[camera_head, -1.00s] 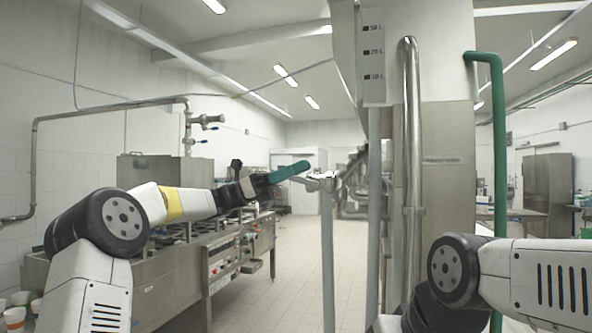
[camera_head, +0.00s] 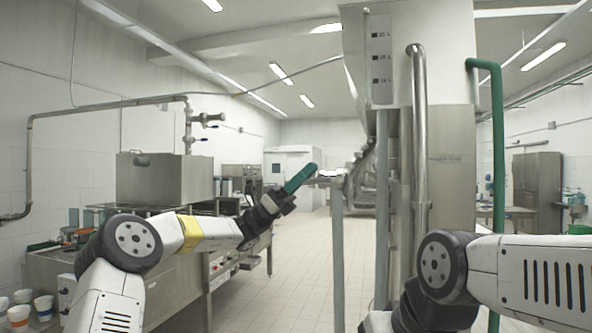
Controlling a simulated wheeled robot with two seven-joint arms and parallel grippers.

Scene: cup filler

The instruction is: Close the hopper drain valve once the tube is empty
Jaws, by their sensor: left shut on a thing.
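My left gripper (camera_head: 280,199) comes in from the left and is shut on a teal handle (camera_head: 299,179). The handle tilts up to the right, its upper end near a small metal fitting (camera_head: 328,175) at the top of a thin grey post. I cannot tell whether handle and fitting touch. The steel hopper (camera_head: 440,60) stands at centre right and carries a plate with volume marks (camera_head: 381,60). A grey vertical tube (camera_head: 382,200) runs down below the plate; its contents cannot be seen. My right arm enters at lower right; its gripper is not visible.
A steel counter with a tank (camera_head: 165,180) and a pipe with taps (camera_head: 190,130) line the left wall. White cups (camera_head: 43,307) stand at lower left. A green pipe (camera_head: 497,150) and a steel pipe (camera_head: 419,150) flank the hopper front. The tiled floor in the middle is clear.

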